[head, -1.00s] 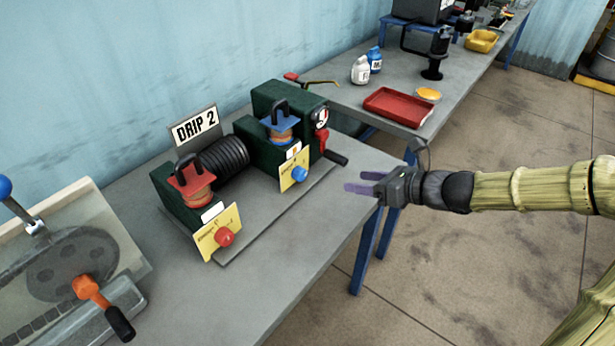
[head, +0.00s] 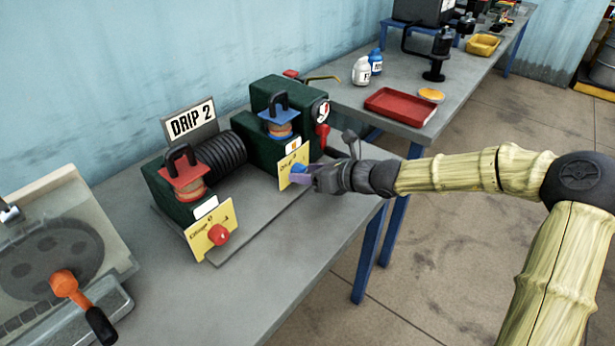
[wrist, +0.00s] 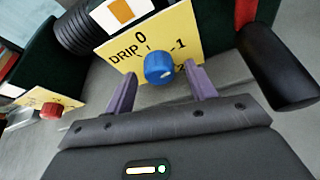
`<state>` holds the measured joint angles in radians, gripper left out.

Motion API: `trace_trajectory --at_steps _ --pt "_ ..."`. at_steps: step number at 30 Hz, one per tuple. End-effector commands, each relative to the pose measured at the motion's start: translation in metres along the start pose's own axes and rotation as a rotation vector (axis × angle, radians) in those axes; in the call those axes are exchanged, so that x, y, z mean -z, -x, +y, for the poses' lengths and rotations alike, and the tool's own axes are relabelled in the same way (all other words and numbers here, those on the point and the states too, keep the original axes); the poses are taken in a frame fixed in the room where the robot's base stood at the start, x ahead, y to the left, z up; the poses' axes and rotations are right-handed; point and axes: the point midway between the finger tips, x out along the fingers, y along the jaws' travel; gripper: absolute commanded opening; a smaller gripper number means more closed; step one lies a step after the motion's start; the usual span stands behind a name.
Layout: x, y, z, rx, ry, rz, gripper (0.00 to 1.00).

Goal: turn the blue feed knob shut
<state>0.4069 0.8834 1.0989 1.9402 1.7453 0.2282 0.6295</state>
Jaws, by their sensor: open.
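The blue feed knob (wrist: 159,67) sits on a yellow dial plate (wrist: 125,48) marked "DRIP", 0 and 1. In the head view the blue knob (head: 298,169) is partly hidden by my gripper (head: 302,176). My gripper (wrist: 160,85) also shows in the wrist view, with its two purple fingers apart.
A red knob (head: 218,234) on its own yellow plate (head: 202,241) stands to the left. A black crank handle (wrist: 275,65) is close on the right of my gripper. Green housings (head: 265,150) rise behind. The bench front (head: 290,250) is bare.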

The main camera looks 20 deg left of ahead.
Motion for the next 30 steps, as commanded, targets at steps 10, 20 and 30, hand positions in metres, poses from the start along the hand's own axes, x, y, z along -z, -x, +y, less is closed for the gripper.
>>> trace_trajectory --at_steps 10,20,30 --pt "-0.0003 -0.0034 0.0001 0.001 0.001 0.001 0.50" --pt "-0.0001 -0.0032 -0.0001 0.001 0.002 0.001 0.11" --pt "0.0029 -0.0043 -0.0007 0.019 0.044 0.001 0.11"
